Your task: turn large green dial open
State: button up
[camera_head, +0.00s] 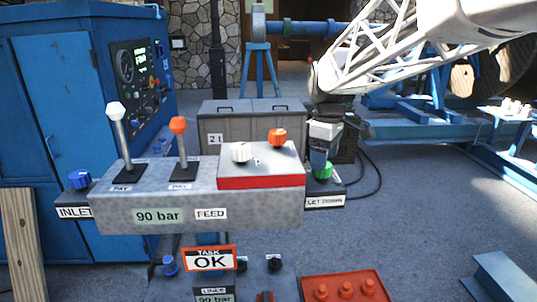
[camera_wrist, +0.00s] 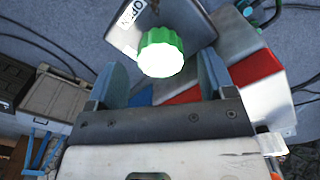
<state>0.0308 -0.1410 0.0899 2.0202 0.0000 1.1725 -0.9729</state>
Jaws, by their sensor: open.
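The green dial (camera_head: 323,170) sits on a small grey bracket (camera_head: 338,190) at the right end of the control console. In the wrist view the dial (camera_wrist: 161,52) shows a green ribbed rim and a bright white top. My gripper (camera_head: 321,160) is just above the dial in the head view. In the wrist view its two blue-grey fingers (camera_wrist: 161,72) stand apart, one on each side of the dial. The gripper is open. Whether the fingers touch the dial I cannot tell. The bracket's label (camera_head: 325,201) is partly readable, and in the wrist view "OPEN" lettering (camera_wrist: 130,14) shows beside the dial.
The console (camera_head: 260,205) carries a white knob (camera_head: 241,152), an orange knob (camera_head: 278,137) and two levers. A blue knob (camera_head: 80,179) is at its left end. A grey chest (camera_head: 252,122) stands behind. Cables lie on the floor at right, where there is free room.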

jog(key=shift+f, duration=1.55)
jog(key=c, duration=0.9)
